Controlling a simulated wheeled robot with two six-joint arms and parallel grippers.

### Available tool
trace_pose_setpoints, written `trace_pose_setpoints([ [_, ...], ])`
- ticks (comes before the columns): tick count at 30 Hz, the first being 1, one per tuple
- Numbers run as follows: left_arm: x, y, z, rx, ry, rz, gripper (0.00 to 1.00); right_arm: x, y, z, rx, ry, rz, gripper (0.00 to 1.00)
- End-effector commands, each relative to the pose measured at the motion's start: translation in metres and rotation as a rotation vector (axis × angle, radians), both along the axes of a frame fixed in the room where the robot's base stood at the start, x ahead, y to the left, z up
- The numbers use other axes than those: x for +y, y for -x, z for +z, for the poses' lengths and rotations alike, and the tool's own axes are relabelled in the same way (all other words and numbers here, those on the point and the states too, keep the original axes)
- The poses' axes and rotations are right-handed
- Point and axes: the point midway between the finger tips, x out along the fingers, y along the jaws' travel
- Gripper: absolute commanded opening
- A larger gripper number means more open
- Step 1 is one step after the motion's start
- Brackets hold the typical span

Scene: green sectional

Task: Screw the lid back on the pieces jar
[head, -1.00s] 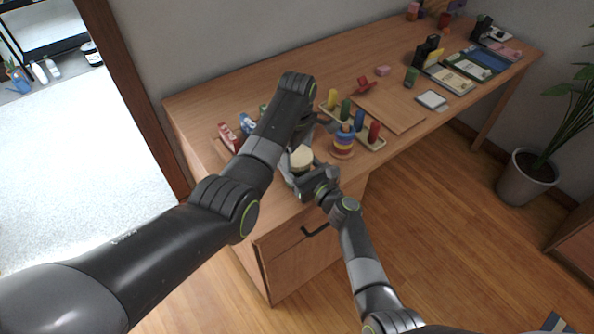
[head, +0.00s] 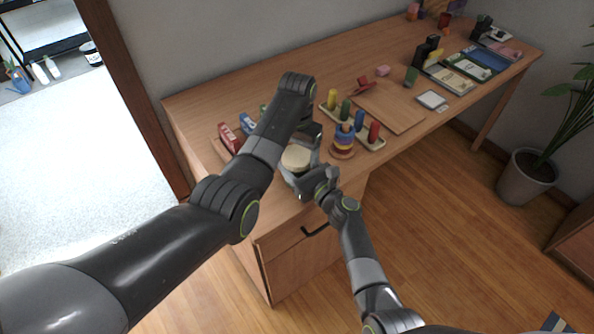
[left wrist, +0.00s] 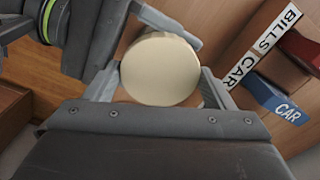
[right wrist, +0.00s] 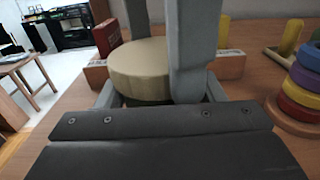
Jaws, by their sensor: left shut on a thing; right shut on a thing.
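The cream round lid (head: 297,158) sits level near the table's front left corner, at the meeting point of both grippers. My left gripper (head: 304,148) reaches down from above, its fingers on either side of the lid; the lid also shows between them in the left wrist view (left wrist: 161,70). My right gripper (head: 302,176) comes in from the front, lower down, shut around the jar just under the lid. The lid fills the middle of the right wrist view (right wrist: 140,72), with the left fingers standing upright at it. The jar body is mostly hidden, so I cannot tell how the lid is seated.
A ring stacker (head: 343,142) and a peg board with coloured pegs (head: 372,142) stand close to the right. Labelled sorting blocks, one red (head: 229,138) and one blue (left wrist: 278,102), stand behind to the left. A flat wooden board (head: 390,108) lies further right.

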Motion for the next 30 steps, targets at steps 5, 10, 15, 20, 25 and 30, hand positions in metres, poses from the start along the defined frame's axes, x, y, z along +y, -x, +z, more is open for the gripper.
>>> trace_pose_setpoints([
  [5,-0.0001,-0.0005,0.0003,-0.002,0.0,-0.254,0.49,0.0002,0.0003,-0.0002,0.0,0.0,0.001,0.0],
  [10,0.0,-0.0006,0.0004,-0.003,0.0,-0.275,0.49,0.0002,0.0003,-0.0002,0.0,0.0,0.001,0.0],
  [15,-0.0004,-0.0001,0.0003,-0.001,0.001,-0.274,0.98,0.0002,0.0003,-0.0002,0.0,0.0,0.001,0.0],
  [20,-0.0019,0.0013,-0.0001,0.003,0.004,-0.276,0.98,0.0003,0.0,-0.0002,0.001,0.001,0.0,0.0],
  [25,-0.0032,0.0024,-0.0004,0.006,0.006,-0.277,0.98,0.0003,-0.0003,-0.0002,0.001,0.001,0.0,0.0],
  [30,-0.0042,0.0032,-0.0007,0.009,0.008,-0.278,0.98,0.0004,-0.0004,-0.0002,0.001,0.001,-0.001,0.0],
])
